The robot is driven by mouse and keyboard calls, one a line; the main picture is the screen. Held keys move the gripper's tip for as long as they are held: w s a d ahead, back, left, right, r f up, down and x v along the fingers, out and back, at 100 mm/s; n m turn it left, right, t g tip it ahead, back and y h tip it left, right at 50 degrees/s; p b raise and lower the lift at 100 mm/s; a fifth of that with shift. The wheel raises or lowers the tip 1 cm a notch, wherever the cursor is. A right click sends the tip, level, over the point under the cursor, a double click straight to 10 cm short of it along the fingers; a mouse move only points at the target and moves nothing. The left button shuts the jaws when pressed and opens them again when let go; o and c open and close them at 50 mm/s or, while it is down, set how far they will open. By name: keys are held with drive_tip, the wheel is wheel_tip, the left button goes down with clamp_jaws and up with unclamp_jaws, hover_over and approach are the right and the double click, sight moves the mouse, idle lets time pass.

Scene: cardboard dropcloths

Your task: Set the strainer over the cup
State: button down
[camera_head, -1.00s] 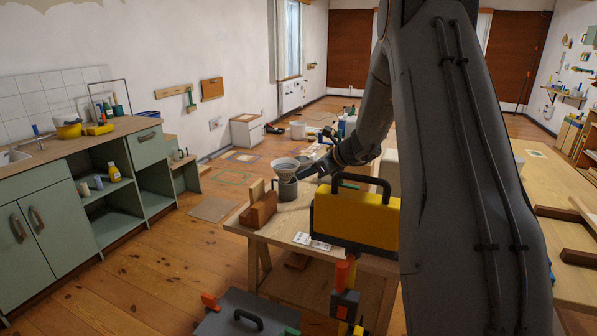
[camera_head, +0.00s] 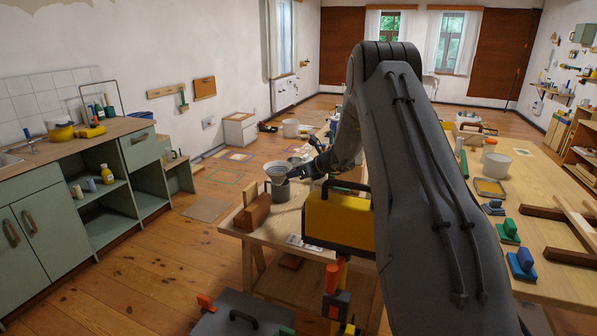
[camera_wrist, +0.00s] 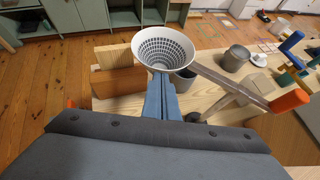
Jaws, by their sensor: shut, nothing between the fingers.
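The strainer (camera_head: 278,171), a pale grey cone with a perforated inside, stands upright with its wide mouth up. In the head view its narrow end is at the mouth of the grey cup (camera_head: 281,191) on the workbench; I cannot tell exactly how it rests there. In the wrist view the strainer (camera_wrist: 163,47) is just beyond my fingertips, and the cup below it is mostly hidden. My gripper (camera_head: 294,177) is beside the strainer, on its right. Its blue-grey fingers (camera_wrist: 162,82) are together with nothing between them.
Wooden blocks (camera_head: 257,211) stand left of the cup at the bench edge. A yellow toolbox (camera_head: 335,218) stands close to its right. Open floor is to the left.

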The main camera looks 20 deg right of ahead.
drive_tip(key=shift+w+f, duration=0.1)
drive_tip(key=shift+w, duration=0.1)
drive_tip(key=shift+a, duration=0.15)
